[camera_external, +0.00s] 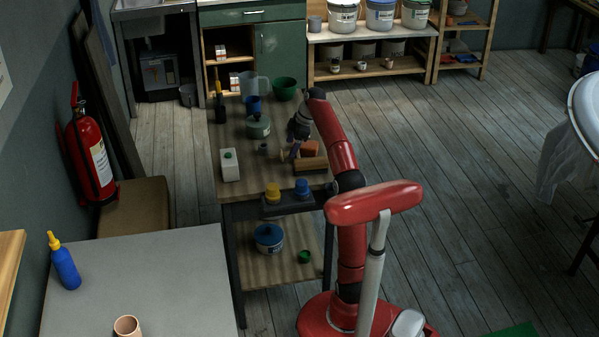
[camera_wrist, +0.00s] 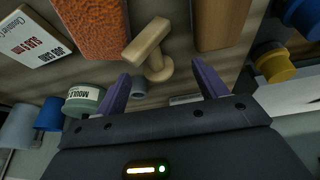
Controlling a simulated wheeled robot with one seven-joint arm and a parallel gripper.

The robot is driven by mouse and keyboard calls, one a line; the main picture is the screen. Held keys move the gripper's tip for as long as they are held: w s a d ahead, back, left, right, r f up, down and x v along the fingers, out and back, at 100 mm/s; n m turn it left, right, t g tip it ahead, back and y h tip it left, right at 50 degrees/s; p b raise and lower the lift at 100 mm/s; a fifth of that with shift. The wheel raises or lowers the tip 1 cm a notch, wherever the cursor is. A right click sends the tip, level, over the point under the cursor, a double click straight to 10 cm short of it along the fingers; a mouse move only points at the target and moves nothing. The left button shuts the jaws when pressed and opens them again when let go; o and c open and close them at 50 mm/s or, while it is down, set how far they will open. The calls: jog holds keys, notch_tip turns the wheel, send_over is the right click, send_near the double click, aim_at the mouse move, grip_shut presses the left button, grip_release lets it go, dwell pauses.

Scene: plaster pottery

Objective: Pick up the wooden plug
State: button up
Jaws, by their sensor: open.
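The wooden plug (camera_wrist: 148,46) is a pale wood piece with a short bar-like head on a round stem. In the wrist view it is just beyond and between the fingertips of my gripper (camera_wrist: 160,76), apart from them. My gripper is open, with two purple fingers spread and nothing between them. In the external view my gripper (camera_external: 297,140) is low over the right side of the workbench. A small pale piece by it (camera_external: 284,156) looks like the plug, partly hidden by the gripper.
An orange rough block (camera_wrist: 92,24) and a brown wooden block (camera_wrist: 220,22) flank the plug. Yellow (camera_external: 272,193) and blue (camera_external: 302,188) jars sit at the bench's near end.

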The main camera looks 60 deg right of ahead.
jog(key=x, duration=0.4)
jog(key=shift+w+d+f+b, duration=0.15)
jog(key=shift+w+f+b, duration=0.15)
jog(key=shift+w, duration=0.15)
jog(key=c, duration=1.1)
jog(key=shift+w+r, duration=0.1)
jog(key=shift+r, duration=0.05)
notch_tip(320, 180, up, 10)
jog(key=shift+f+p, duration=0.1)
jog(key=shift+p, duration=0.6)
